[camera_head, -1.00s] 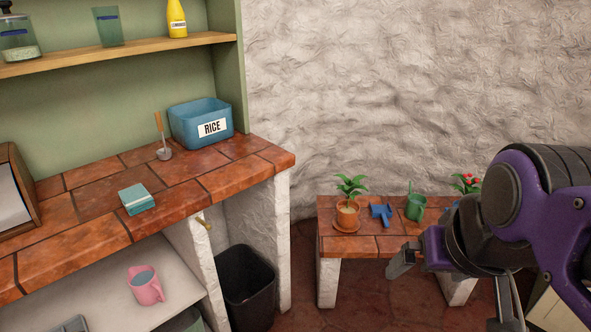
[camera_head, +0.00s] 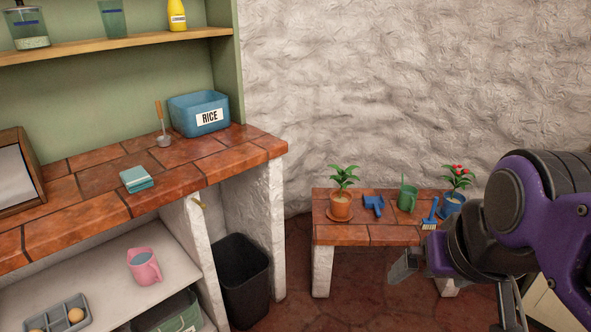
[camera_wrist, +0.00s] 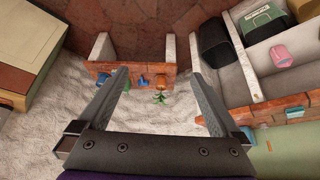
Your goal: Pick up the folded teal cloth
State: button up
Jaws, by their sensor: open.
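The folded teal cloth (camera_head: 137,179) lies flat on the tiled counter (camera_head: 100,178), left of centre in the head view. It sits in front of the rice bin, with bare tile around it. My gripper (camera_head: 408,262) is at the right of the head view, far from the cloth, in front of the low bench. In the wrist view my gripper (camera_wrist: 158,95) shows its two fingers wide apart with nothing between them.
A blue rice bin (camera_head: 200,114) and a small scoop (camera_head: 162,138) stand behind the cloth. A pink mug (camera_head: 144,267) is on the shelf below. A low bench (camera_head: 365,234) holds potted plants. A dark bin (camera_head: 243,280) stands on the floor.

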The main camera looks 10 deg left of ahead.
aim_at(135, 179)
jog(key=u, duration=3.1)
jog(key=z, duration=1.55)
jog(key=i+z, duration=0.2)
jog(key=i, duration=0.35)
jog(key=i+j+z, duration=0.2)
jog(key=i, duration=0.35)
